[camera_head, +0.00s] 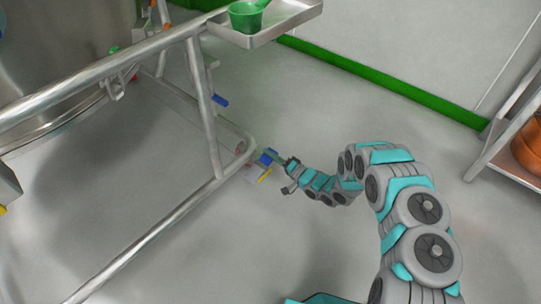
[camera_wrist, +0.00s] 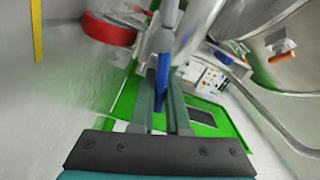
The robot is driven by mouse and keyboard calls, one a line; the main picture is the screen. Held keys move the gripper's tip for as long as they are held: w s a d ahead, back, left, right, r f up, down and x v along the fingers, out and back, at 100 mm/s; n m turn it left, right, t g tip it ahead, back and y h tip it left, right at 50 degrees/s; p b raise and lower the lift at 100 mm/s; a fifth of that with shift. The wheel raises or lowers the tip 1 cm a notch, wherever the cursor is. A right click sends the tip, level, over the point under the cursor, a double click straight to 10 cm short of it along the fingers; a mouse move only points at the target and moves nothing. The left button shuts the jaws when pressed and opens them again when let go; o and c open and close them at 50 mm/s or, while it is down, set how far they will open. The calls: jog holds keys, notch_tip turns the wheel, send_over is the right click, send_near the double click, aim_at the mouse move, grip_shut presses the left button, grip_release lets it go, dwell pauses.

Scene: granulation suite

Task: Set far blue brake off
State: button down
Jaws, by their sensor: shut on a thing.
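A blue brake lever (camera_head: 267,157) sits low at the near corner of a steel-tube frame, close to the floor. My gripper (camera_head: 281,161) reaches it from the right. In the wrist view, my gripper's two fingers (camera_wrist: 163,82) stand on either side of the blue lever (camera_wrist: 161,78) and are shut on it. The lever's far end meets a grey metal post. A second blue lever (camera_head: 220,100) shows further back on the frame, apart from my gripper.
The steel-tube frame (camera_head: 206,110) stands beside a large metal vessel (camera_head: 60,60). A rack (camera_head: 515,130) stands right; the floor between is clear.

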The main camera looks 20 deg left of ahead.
dwell(0.4)
jog(key=c, duration=0.9)
grip_release()
jog(key=shift+d, duration=0.15)
jog(key=v, duration=0.7)
jog(key=shift+s+d, duration=0.15)
jog(key=shift+d, duration=0.05)
